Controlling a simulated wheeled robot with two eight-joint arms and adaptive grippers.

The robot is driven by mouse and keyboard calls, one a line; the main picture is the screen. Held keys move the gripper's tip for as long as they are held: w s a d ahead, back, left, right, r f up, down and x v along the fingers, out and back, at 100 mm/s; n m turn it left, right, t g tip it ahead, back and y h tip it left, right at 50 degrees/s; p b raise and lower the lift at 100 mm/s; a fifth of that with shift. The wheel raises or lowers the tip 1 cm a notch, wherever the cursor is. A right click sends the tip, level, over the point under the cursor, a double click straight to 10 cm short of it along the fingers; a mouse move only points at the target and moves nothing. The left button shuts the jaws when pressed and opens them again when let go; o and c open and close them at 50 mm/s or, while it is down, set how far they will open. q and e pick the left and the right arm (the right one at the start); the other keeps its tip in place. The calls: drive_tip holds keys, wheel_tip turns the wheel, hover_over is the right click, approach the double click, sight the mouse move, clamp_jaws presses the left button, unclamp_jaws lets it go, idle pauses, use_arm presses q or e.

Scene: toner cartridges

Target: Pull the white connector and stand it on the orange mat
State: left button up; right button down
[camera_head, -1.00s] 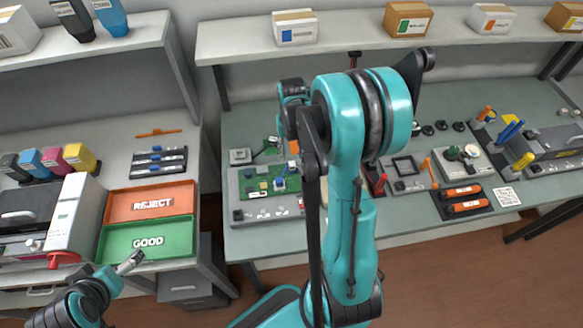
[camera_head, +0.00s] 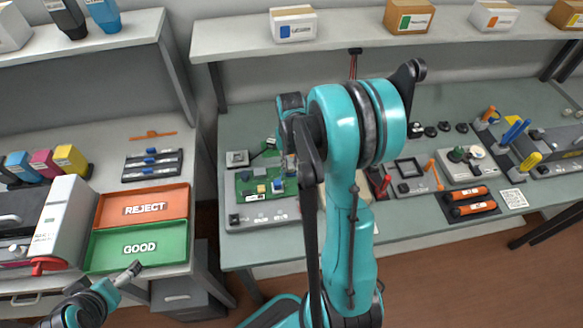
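A green circuit board (camera_head: 250,183) lies on a grey fixture (camera_head: 238,222) on the bench, with a blue part (camera_head: 278,185) at its right side. I cannot make out the white connector; it is too small or hidden behind my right arm. No orange mat is clearly visible, and my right arm covers the bench right of the board. My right gripper (camera_head: 290,165) is mostly hidden by its own arm, low at the board's right edge; its fingers are unclear. My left gripper (camera_head: 130,271) is at the lower left, in front of the green tray, with its fingers too small to read.
An orange REJECT tray (camera_head: 181,190) and a green GOOD tray (camera_head: 180,262) stand on the left table. A small grey block (camera_head: 237,158) sits behind the board. Right of my arm are a grey square-frame fixture (camera_head: 410,187) and orange cylinders (camera_head: 470,210). A shelf (camera_head: 350,36) runs above.

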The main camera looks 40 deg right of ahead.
sight(291, 165)
drive_tip(key=shift+r+p, duration=1.8)
drive_tip(key=shift+r, duration=0.85)
idle(1.0)
drive_tip(key=shift+r+p, duration=1.35)
drive_tip(key=shift+r, duration=0.55)
drive_tip(key=shift+d+f, duration=0.1)
drive_tip(key=shift+d, duration=0.05)
drive_tip(key=s+d+f+b, duration=0.2)
drive_tip(key=d+b, duration=0.4)
drive_tip(key=d, duration=0.8)
drive_tip(key=w+a+f, duration=0.1)
drive_tip(key=w+f, duration=0.1)
drive_tip(key=w, duration=0.1)
drive_tip(key=w+a+f+b, duration=0.1)
drive_tip(key=w+f, duration=0.1)
drive_tip(key=w, duration=0.2)
drive_tip(key=w+a+f+b, duration=0.1)
drive_tip(key=w+f, duration=0.1)
drive_tip(key=w, duration=0.2)
drive_tip(key=shift+a+f, duration=0.15)
drive_tip(key=shift+f, duration=0.05)
drive_tip(key=shift+f+b, duration=1)
drive_tip(key=shift+f, duration=1.05)
